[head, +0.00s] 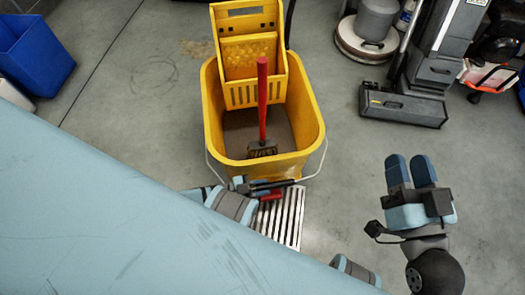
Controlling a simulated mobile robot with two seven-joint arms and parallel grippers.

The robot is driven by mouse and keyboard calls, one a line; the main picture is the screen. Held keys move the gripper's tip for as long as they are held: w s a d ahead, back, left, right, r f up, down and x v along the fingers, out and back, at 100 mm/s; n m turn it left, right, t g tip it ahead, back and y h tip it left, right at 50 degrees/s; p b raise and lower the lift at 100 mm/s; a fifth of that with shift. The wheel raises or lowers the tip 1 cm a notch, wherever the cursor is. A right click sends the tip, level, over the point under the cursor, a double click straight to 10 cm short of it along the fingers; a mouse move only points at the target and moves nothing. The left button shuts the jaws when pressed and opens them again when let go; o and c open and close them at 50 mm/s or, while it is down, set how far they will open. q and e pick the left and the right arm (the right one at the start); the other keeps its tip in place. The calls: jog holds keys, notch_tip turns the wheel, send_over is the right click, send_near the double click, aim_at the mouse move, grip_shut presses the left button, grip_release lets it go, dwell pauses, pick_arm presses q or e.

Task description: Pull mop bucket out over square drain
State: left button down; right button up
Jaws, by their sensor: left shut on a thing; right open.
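The yellow mop bucket (213,135) stands upright on the grey floor in the head view, with a yellow wringer (250,58) at its back and brownish water inside. Its thin wire handle (322,160) hangs down around the near side. My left gripper (272,187) is shut on the handle at the bucket's near side; the exact contact is small and partly hidden. The metal slatted square drain (291,218) lies just in front of the bucket, partly covered by my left arm and a pale blue surface. My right gripper (411,165) is open and empty, right of the drain.
A red-handled brush (262,95) stands in the bucket. A scuffed pale blue surface (110,220) fills the lower left. A blue bin (35,55) is at upper left. A grey floor machine (405,105) and a round one (365,40) stand at upper right. Floor right of the bucket is clear.

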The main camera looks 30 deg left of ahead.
pick_arm(q)
jog(key=c, duration=0.9)
grip_release()
pick_arm(e)
jog(key=shift+s+f, duration=0.1)
jog(key=shift+f, duration=0.05)
pick_arm(q)
jog(key=shift+a, duration=0.1)
jog(key=p+v, duration=0.2)
jog(key=v, duration=1.1)
jog(key=shift+s+a, duration=0.3)
pick_arm(e)
notch_tip(320, 180, up, 3)
jog(key=shift+s+d+r+t, duration=0.15)
jog(key=shift+r+t, duration=0.05)
jog(key=shift+t, duration=0.5)
jog(key=shift+s, duration=0.1)
